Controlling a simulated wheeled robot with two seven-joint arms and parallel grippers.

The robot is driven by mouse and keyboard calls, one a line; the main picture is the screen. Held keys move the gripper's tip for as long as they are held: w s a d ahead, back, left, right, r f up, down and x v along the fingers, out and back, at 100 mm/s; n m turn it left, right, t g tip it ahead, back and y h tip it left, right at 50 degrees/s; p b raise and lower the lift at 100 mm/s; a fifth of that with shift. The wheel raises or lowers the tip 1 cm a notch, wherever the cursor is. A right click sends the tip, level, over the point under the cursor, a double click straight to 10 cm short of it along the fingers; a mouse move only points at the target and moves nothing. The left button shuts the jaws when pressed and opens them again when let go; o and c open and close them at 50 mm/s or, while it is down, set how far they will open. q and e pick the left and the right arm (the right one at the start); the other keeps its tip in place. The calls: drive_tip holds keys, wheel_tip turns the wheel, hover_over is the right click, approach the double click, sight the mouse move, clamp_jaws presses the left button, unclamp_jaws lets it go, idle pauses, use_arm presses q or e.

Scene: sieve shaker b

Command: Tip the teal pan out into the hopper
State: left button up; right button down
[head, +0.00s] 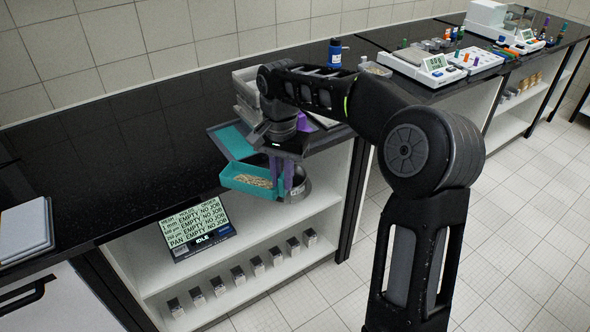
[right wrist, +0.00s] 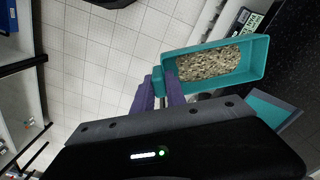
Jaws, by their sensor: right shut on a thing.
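The teal pan (head: 248,181) is an open rectangular tray with a bed of tan granules in it. It is in the air in front of the black counter's edge. My right gripper (head: 286,176) is shut on its right end with purple fingers. In the right wrist view the pan (right wrist: 215,62) has its open top toward the camera, with granules inside, and the fingers (right wrist: 163,88) grip its near left end. A grey rounded rim (head: 298,190) shows just behind and below the fingers; I cannot tell whether it is the hopper. My left gripper is not in view.
A teal panel (head: 233,140) lies near the counter edge behind the pan. A blue bottle (head: 335,54) and scales (head: 430,68) stand farther right. The left counter is largely clear.

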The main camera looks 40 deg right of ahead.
drive_tip(key=a+f+n, duration=0.4)
drive_tip(key=a+n, duration=0.1)
drive_tip(key=a, duration=0.2)
drive_tip(key=w+a+f+n, duration=0.1)
drive_tip(key=a+f+n, duration=0.3)
drive_tip(key=a+n, duration=0.2)
drive_tip(key=shift+a+f, duration=0.25)
drive_tip(key=shift+a, duration=0.35)
drive_tip(key=shift+a, duration=0.1)
